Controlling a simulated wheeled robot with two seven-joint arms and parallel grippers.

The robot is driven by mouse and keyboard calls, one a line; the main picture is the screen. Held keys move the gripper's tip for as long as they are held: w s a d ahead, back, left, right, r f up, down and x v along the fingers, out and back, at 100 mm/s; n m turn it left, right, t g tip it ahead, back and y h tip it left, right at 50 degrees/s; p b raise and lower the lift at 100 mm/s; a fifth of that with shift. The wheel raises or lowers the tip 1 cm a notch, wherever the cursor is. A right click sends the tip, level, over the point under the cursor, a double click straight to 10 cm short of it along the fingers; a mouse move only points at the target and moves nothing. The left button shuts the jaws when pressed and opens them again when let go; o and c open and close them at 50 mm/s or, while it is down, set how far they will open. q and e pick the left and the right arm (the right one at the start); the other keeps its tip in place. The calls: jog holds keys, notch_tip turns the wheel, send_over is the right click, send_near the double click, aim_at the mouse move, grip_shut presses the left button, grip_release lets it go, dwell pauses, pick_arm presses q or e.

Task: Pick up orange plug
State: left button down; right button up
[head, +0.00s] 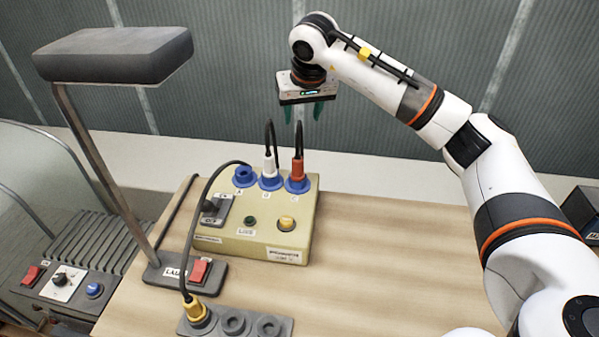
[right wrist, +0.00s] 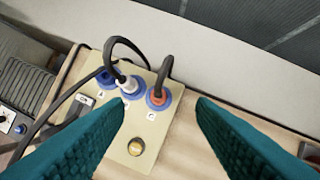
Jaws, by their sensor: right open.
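The orange plug (head: 298,169) stands upright in the rightmost blue socket, C, of a beige box, with a black cable arching from its top. It also shows in the right wrist view (right wrist: 157,97), partly hidden by its cable. My right gripper (head: 304,110) is above and behind the box, its teal fingers pointing down, apart and empty. In the right wrist view the two fingers (right wrist: 160,110) stand wide, with the plug in the gap beyond them, nearer the left finger. My left gripper is not in view.
A grey lamp (head: 115,55) stands left. A yellow plug (head: 195,309) sits in a grey strip in front.

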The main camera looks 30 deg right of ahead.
jog(key=b, duration=0.4)
send_near(298, 156)
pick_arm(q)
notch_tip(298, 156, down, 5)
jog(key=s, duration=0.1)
pick_arm(e)
jog(key=x, duration=0.2)
jog(key=p+x, duration=0.1)
jog(key=x, duration=0.1)
jog(key=p+x, duration=0.1)
jog(key=x, duration=0.1)
jog(key=shift+w+d, duration=0.15)
jog(key=shift+w, duration=0.15)
jog(key=x, duration=0.1)
jog(key=p+x, duration=0.1)
jog(key=x, duration=0.1)
jog(key=p+x, duration=0.1)
jog(key=x, duration=0.1)
jog(key=shift+s+f, duration=0.1)
jog(key=shift+s, duration=0.25)
jog(key=shift+w+f, duration=0.15)
jog(key=shift+f, duration=0.15)
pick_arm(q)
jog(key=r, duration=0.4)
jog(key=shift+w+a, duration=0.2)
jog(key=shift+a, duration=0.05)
pick_arm(e)
grip_shut()
jog(key=shift+r, duration=0.1)
